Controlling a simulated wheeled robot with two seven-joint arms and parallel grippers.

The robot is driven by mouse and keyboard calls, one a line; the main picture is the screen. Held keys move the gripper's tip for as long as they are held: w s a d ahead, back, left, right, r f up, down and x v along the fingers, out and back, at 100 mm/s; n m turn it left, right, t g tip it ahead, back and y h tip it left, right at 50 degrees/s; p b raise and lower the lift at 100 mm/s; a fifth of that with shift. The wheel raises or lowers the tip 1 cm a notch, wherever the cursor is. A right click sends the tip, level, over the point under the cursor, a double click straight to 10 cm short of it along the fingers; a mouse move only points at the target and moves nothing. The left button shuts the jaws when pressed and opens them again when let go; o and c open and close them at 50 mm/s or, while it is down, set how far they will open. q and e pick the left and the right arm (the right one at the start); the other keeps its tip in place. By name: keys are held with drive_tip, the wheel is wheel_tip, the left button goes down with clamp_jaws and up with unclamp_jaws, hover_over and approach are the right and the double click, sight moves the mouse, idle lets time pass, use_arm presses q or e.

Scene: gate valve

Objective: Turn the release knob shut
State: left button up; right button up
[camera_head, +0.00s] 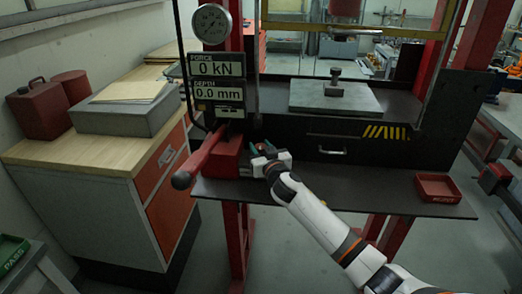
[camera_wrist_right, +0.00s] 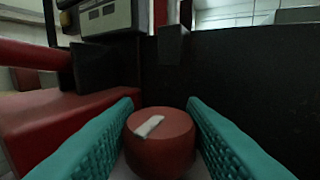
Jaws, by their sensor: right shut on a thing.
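The release knob (camera_wrist_right: 160,142) is a round red knob with a pale pointer bar on its face, seen low in the middle of the right wrist view. The bar is tilted, rising to the right. My right gripper (camera_wrist_right: 161,130) has its teal ribbed pads on both sides of the knob and is shut on it. In the head view my right gripper (camera_head: 262,152) is at the red pump block (camera_head: 228,155), and its own wrist mostly hides the knob. My left gripper is not in view.
A red pump lever (camera_head: 196,160) sticks out left of my right gripper. Above it are a round gauge (camera_head: 212,23) and a display (camera_head: 216,82) reading 0 kN and 0.0 mm. A red tray (camera_head: 437,187) sits on the dark shelf at right; the shelf between is clear.

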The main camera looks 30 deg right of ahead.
drive_tip(key=shift+h, duration=0.4)
drive_tip(key=o, duration=1)
drive_tip(key=shift+c, duration=0.2)
drive_tip(key=shift+s, duration=0.35)
drive_tip(key=s, duration=0.3)
drive_tip(key=s+a+b, duration=0.1)
drive_tip(key=s, duration=0.3)
drive_tip(key=s+b, duration=0.1)
drive_tip(key=s, duration=0.3)
drive_tip(key=shift+s+a, duration=0.1)
drive_tip(key=shift+a, duration=0.15)
